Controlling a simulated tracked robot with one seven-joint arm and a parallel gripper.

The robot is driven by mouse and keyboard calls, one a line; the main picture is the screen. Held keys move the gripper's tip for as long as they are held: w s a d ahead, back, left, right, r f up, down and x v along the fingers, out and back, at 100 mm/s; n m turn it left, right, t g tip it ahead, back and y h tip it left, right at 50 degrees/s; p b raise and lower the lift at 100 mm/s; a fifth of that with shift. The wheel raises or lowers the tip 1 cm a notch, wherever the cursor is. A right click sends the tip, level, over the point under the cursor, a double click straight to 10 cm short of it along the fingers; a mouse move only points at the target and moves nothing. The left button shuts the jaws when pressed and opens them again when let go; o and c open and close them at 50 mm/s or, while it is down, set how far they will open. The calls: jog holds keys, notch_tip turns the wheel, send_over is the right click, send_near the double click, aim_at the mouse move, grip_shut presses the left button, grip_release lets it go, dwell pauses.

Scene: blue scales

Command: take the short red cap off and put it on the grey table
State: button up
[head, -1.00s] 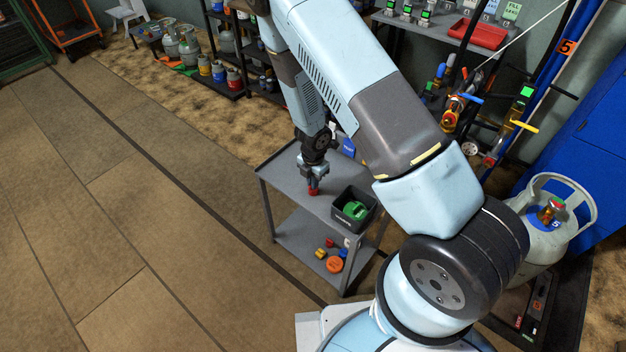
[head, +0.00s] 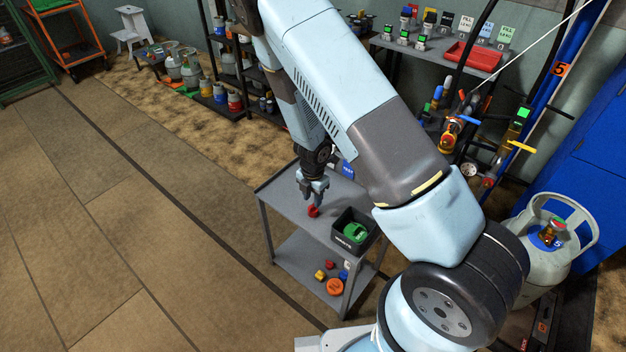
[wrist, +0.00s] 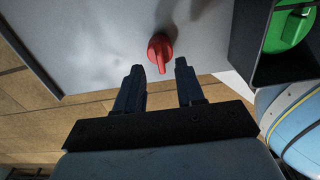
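The short red cap (head: 313,211) lies on the top of the grey table (head: 280,200), left of a black bin. In the wrist view the red cap (wrist: 161,52) rests on the grey surface just beyond the fingertips, with its narrow part pointing toward my gripper. My gripper (head: 314,196) is above the cap. In the wrist view my gripper (wrist: 159,75) is open, with a clear gap between its two fingers and nothing held. A grey gas cylinder (head: 550,240) stands at the right, with a red part on its valve.
The black bin (head: 340,241) on the table holds a green object (head: 355,232). Several small coloured caps lie on the table's lower shelf (head: 300,262). Shelves with cylinders line the wall. The floor left of the table is clear.

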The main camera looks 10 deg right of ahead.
notch_tip(320, 180, up, 11)
jog(key=shift+f, duration=0.2)
dwell(0.5)
